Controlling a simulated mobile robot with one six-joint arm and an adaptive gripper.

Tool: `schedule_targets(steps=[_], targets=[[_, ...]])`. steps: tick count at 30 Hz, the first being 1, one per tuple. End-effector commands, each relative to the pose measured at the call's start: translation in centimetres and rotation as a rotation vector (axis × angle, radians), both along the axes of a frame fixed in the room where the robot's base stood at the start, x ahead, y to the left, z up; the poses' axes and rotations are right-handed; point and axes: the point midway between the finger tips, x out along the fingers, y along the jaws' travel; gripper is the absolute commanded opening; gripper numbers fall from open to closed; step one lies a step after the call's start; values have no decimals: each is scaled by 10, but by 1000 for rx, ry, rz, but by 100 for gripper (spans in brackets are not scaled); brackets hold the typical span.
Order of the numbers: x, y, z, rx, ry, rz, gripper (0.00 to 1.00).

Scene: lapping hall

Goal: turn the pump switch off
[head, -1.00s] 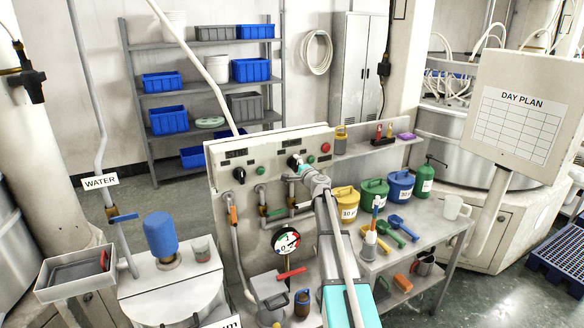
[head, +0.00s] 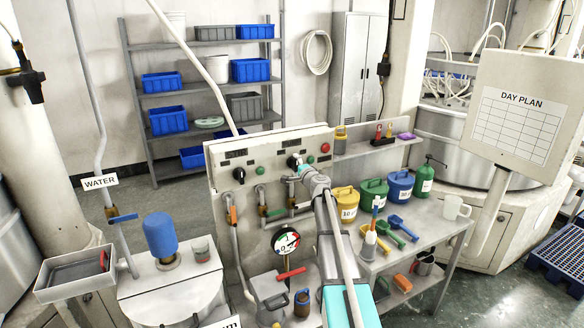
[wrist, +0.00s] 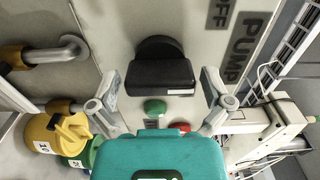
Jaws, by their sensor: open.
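The pump switch (wrist: 160,72) is a black rotary knob with a broad bar handle on the cream control panel (head: 222,178). In the wrist view its bar lies crosswise, and "OFF" and "PUMP" labels show on the panel beside it. My gripper (wrist: 161,88) is open, with one finger on each side of the knob; the fingers look apart from it. In the head view my gripper (head: 300,168) is at the panel's upper right and partly covers this knob. Whether the fingers reach past the knob's face is hard to tell.
A green button (head: 311,160) and a red button (head: 325,148) sit close right of the switch. Another black knob (head: 239,175) is further left. Pipes and a pressure gauge (head: 286,241) are below. A bench with yellow, green and blue cans (head: 400,184) stands right.

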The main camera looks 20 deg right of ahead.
Motion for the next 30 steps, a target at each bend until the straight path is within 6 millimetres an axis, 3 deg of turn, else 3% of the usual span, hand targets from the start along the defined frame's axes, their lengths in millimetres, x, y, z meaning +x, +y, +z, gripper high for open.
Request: schedule_targets(steps=[8,14,30], targets=[[-2,0,0,1,0,1,100],[-15,0,0,1,0,0,100],[-95,-2,0,0,0,-1,100]])
